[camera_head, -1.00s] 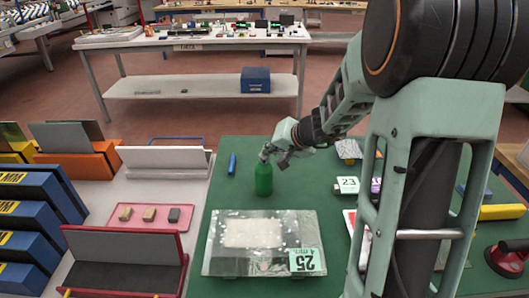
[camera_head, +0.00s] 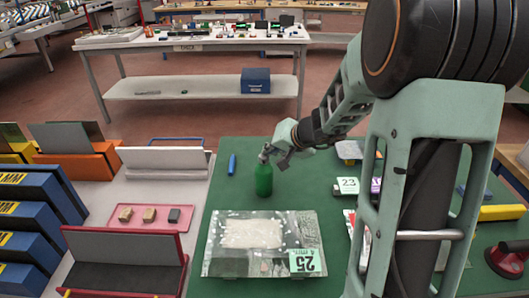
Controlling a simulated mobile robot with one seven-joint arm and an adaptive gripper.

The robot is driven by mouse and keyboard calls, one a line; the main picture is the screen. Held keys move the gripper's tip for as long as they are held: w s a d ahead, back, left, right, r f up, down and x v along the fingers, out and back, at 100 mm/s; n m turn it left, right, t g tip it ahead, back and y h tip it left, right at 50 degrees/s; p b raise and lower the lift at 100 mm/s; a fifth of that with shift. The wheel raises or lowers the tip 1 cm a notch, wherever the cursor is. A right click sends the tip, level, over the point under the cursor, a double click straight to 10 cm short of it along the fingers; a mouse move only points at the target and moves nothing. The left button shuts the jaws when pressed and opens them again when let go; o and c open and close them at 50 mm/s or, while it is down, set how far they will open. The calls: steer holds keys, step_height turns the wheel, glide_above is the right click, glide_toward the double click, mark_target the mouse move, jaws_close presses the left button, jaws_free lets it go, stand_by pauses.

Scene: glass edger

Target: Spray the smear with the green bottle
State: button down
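The green bottle (camera_head: 264,179) stands upright on the green mat (camera_head: 215,205), behind a glass pane. My gripper (camera_head: 272,154) is at the bottle's top, around or against its neck and spray head. The fingertips are small and partly hidden, so I cannot tell whether they are closed on it. A pale whitish smear (camera_head: 252,233) lies across the middle of the clear glass pane (camera_head: 223,265). The pane lies flat on the mat and carries a green tag marked 25 (camera_head: 305,262).
A blue marker (camera_head: 232,164) lies left of the bottle. A tag marked 23 (camera_head: 346,186) stands to the right, near my arm. A pink tray (camera_head: 128,224) with small blocks and several slanted racks are at the left.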

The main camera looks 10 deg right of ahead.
mark_target(268, 157)
steer(key=shift+s+a+f, duration=0.15)
steer(key=shift+s+f, duration=0.15)
steer(key=shift+f, duration=0.3)
steer(key=shift+s+f+b, duration=0.1)
steer(key=shift+f+b, duration=0.45)
steer(key=shift+b, duration=0.45)
steer(key=shift+s+a+f+b, duration=0.1)
steer(key=shift+f+b, duration=0.05)
steer(key=shift+b, duration=0.45)
step_height(268, 157, up, 2)
steer(key=shift+a+r+p, duration=0.1)
steer(key=shift+r+p, duration=0.1)
steer(key=shift+p, duration=0.65)
steer(key=shift+w+r+p, duration=0.2)
steer(key=shift+r+p, duration=0.35)
steer(key=shift+r, duration=0.5)
steer(key=shift+w+r+p, duration=0.15)
steer(key=shift+r+p, duration=0.35)
steer(key=shift+r, duration=0.5)
steer(key=shift+d, duration=0.2)
